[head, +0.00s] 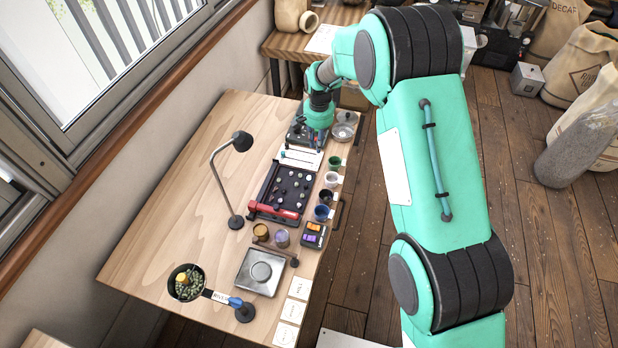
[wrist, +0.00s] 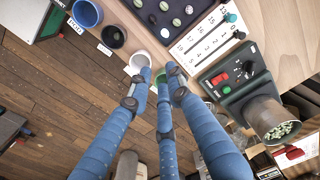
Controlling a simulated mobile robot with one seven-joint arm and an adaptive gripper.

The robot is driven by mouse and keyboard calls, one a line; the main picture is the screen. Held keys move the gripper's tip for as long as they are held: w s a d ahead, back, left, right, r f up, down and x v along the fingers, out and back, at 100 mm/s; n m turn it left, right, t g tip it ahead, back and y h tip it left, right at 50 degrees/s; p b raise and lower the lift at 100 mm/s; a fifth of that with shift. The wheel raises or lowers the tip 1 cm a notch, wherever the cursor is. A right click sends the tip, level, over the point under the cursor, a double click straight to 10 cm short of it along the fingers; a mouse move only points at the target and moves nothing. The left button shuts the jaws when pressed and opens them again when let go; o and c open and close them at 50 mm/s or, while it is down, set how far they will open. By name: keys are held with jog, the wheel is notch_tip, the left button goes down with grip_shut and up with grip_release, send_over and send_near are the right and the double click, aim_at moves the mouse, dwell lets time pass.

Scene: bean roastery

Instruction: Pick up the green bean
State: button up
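Several small beans lie apart on a black sorting tray (head: 271,196). In the wrist view, pale and greenish beans (wrist: 177,22) show at the top edge. They are too small to tell surely which is the green bean. My gripper (wrist: 161,73) has three long blue fingers with gaps between their tips. It looks open, with nothing visible between the fingers. In the wrist view the tips overlap a white cup (wrist: 140,59) and a green cup (wrist: 182,77), below the tray's beans in the picture.
Black (head: 325,197) and blue (head: 321,213) cups line the table edge beside the tray. A machine with a metal cup of beans (wrist: 283,131) stands at the right in the wrist view. A lamp (head: 235,221), scale (head: 261,272) and pan (head: 186,283) stand on the table. Its left part is clear.

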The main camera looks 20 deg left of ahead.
send_over(309, 176)
notch_tip(309, 176, down, 6)
jog(key=shift+s, duration=0.1)
jog(key=shift+f, duration=4.35)
jog(key=shift+f, duration=2.6)
jog(key=shift+c, duration=1.4)
